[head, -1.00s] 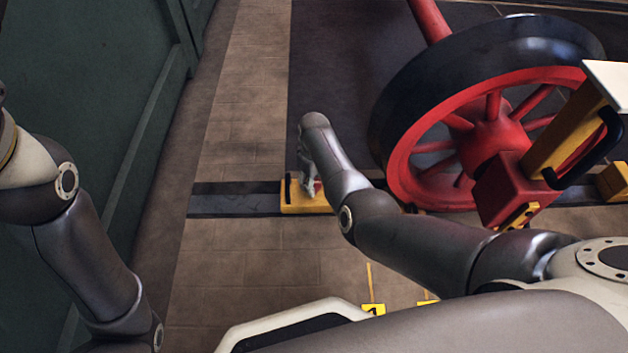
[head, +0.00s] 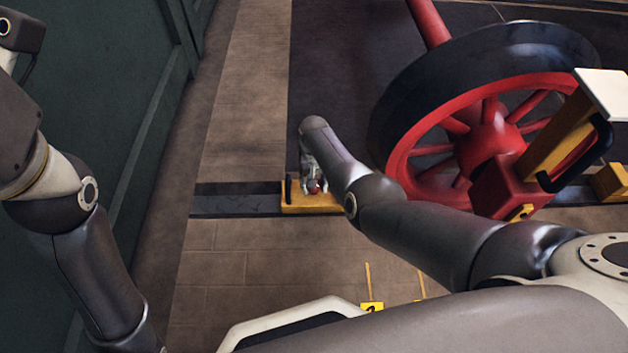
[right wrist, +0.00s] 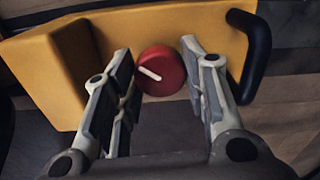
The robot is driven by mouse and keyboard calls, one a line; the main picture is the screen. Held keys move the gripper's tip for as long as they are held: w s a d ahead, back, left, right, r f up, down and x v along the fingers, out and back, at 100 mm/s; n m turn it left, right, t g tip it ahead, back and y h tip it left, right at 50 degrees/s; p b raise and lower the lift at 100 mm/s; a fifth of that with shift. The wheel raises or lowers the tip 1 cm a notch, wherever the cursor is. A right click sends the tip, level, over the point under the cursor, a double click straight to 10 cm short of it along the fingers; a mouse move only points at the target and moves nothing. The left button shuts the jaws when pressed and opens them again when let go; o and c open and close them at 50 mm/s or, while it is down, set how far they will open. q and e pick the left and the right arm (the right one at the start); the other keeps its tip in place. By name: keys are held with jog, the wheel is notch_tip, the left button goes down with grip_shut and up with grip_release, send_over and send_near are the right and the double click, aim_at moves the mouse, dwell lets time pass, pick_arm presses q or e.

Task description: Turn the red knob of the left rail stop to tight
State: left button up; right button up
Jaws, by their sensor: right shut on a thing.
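In the right wrist view the yellow block (right wrist: 195,28) fills the top, with the handle at the right. Its round red knob (right wrist: 161,72) has a white pointer line, slanting from upper left to lower right there. In the head view the knob is mostly hidden by the fingers. My left gripper is out of view.
A red spoked wheel (head: 480,137) with a dark tyre stands right of my right forearm. A second yellow block (head: 612,184) lies on the rail at the far right. A green wall (head: 110,110) is on the left. Yellow numbered markers (head: 372,307) lie on the tiled floor.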

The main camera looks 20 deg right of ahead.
jog(key=m, duration=0.5)
jog(key=shift+m, duration=0.3)
jog(key=shift+w+m, duration=0.1)
jog(key=shift+m, duration=2.1)
jog(key=o, duration=1)
jog(key=shift+r, duration=6.05)
